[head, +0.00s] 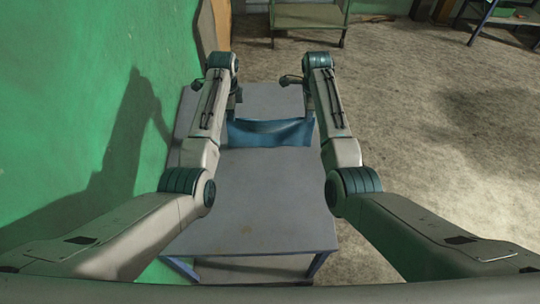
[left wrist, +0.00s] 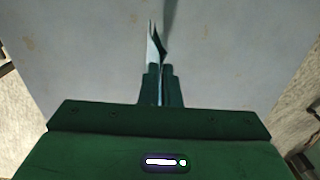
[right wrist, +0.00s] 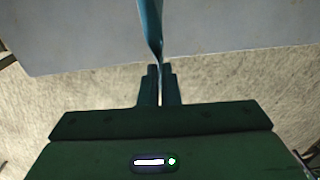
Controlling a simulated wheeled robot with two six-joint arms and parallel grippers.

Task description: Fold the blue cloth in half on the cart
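The blue cloth (head: 270,133) spans between my two grippers over the far part of the grey cart top (head: 250,195). Its upper edge sags slightly in the middle. I cannot tell whether its lower edge touches the cart. My left gripper (head: 234,106) is at the cloth's left end; in the left wrist view its fingers (left wrist: 160,70) are together, with a thin fold of cloth (left wrist: 152,46) at the tips. My right gripper (head: 308,110) is at the right end; in the right wrist view its fingers (right wrist: 159,72) are shut on a narrow, edge-on strip of cloth (right wrist: 151,28).
A green wall (head: 80,110) stands close along the cart's left side. The cart's near half is bare. Open concrete floor (head: 430,120) lies to the right. Another cart (head: 308,16) stands at the back, and a bench with a green item (head: 502,12) is at the back right.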

